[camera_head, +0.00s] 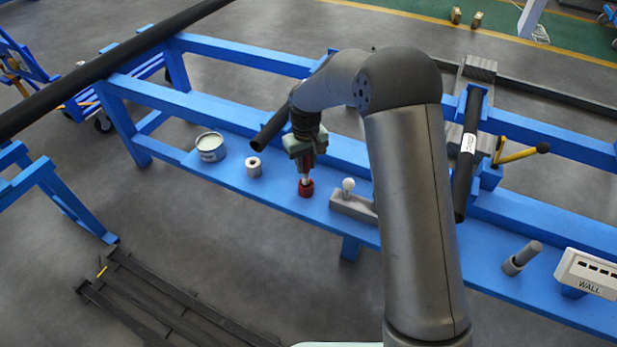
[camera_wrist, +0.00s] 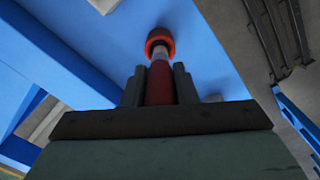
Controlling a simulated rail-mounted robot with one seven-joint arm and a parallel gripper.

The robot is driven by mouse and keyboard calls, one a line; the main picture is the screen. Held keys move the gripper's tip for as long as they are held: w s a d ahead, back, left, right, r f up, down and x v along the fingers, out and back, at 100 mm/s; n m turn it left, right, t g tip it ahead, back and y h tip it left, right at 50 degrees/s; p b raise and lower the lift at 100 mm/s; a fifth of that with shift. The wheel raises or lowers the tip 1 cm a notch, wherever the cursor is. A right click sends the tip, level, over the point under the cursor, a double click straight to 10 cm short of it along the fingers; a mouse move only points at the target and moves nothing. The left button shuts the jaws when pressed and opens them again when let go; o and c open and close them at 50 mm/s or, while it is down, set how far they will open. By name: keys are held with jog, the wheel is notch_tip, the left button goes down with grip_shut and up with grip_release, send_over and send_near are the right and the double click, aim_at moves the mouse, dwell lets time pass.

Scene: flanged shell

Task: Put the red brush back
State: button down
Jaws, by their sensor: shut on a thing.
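The red brush shows in the wrist view as a red handle (camera_wrist: 159,84) with a pale shaft beyond it. My gripper (camera_head: 305,160) is shut on the handle, one finger on each side; it also shows in the wrist view (camera_wrist: 158,86). A red round cup (camera_head: 305,188) stands on the blue shelf directly below my gripper, and it also shows in the wrist view (camera_wrist: 160,37). The brush's pale shaft reaches to the cup's mouth and its end is hidden there. I cannot tell how deep it sits. The brush looks about upright.
On the blue shelf (camera_head: 425,243) a pale can (camera_head: 209,148) and a white-grey roll (camera_head: 253,167) stand left of the cup. A grey block (camera_head: 352,207) with a white knob stands close right. Farther right are a grey cylinder (camera_head: 522,258) and a white box (camera_head: 588,273).

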aim_at(306, 172)
jog(key=shift+f, duration=1.85)
jog(key=shift+f, duration=0.1)
jog(key=c, duration=1.2)
grip_release()
jog(key=shift+o, duration=0.2)
notch_tip(306, 172, up, 12)
jog(key=shift+s+r+p, duration=0.1)
jog(key=shift+r+p, duration=0.05)
jog(key=shift+p, duration=0.2)
